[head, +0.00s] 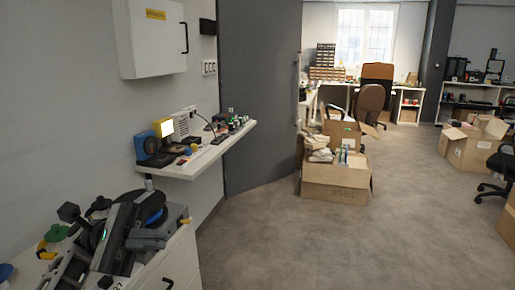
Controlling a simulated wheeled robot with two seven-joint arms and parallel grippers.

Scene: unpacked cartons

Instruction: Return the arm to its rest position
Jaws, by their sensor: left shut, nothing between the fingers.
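My left arm comes in at the lower left, dark grey with a small green light. My left gripper (148,239) is shut and empty, over or in front of a white cabinet (182,262) at the lower left. The arm and gripper hide part of the cabinet top and of the dark things on it. My right gripper is not in view.
A white wall shelf (190,168) holding a lit lamp and small items juts out beyond the cabinet. A white wall box (152,38) hangs above. Open cartons (335,184) stand on the grey floor (390,240), which is clear in front. More cartons (467,151) and chairs stand right.

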